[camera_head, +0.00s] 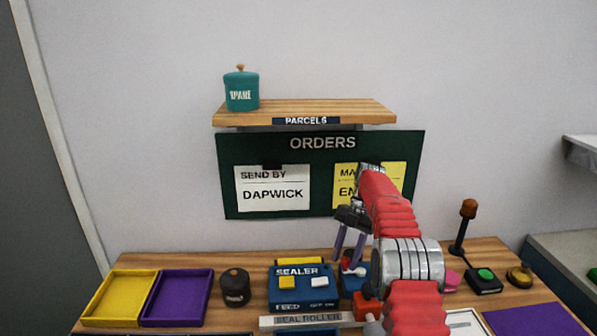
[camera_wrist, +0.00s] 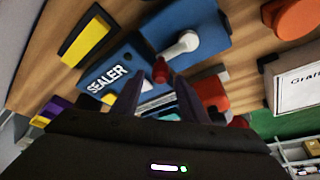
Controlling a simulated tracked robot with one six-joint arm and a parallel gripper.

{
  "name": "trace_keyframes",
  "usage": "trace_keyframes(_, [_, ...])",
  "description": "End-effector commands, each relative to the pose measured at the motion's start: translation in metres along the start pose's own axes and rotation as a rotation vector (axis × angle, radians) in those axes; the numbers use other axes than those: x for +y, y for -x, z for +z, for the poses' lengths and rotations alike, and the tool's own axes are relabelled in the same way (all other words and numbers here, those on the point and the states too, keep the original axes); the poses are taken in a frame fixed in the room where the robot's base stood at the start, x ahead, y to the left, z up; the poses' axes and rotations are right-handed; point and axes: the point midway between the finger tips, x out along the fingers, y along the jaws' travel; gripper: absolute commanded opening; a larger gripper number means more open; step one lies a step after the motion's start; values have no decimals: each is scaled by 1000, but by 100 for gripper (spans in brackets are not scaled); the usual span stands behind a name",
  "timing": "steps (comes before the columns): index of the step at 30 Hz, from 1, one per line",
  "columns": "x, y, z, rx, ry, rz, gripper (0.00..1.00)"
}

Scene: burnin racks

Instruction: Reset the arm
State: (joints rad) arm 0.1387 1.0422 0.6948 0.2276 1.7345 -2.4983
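My red arm rises over the right half of the bench in the head view, in front of the orders board. My gripper (camera_head: 350,258) hangs from its end with the fingers pointing down, above the sealer's right side. In the wrist view, my gripper (camera_wrist: 157,92) shows two dark fingers spread apart with nothing held between them. A red knob (camera_wrist: 160,70) appears in line with the gap, beyond the fingertips. I cannot tell how far the fingertips are above the things below.
The blue sealer (camera_head: 300,302), a dark pot (camera_head: 235,288), a yellow tray (camera_head: 106,317) and a purple tray (camera_head: 150,319) stand on the wooden bench. A green button box (camera_head: 484,281) and a lamp post (camera_head: 463,230) stand at right. The parcels shelf (camera_head: 330,110) holds a teal jar (camera_head: 241,92).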

Motion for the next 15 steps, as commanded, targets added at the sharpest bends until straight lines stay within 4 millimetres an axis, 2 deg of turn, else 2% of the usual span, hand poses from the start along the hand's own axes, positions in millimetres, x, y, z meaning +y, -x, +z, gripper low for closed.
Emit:
trace_keyframes(5, [-2,15,-18,-15,-68,-2,40])
trace_keyframes(15, [-13,60,-61,-98,-331,47,40])
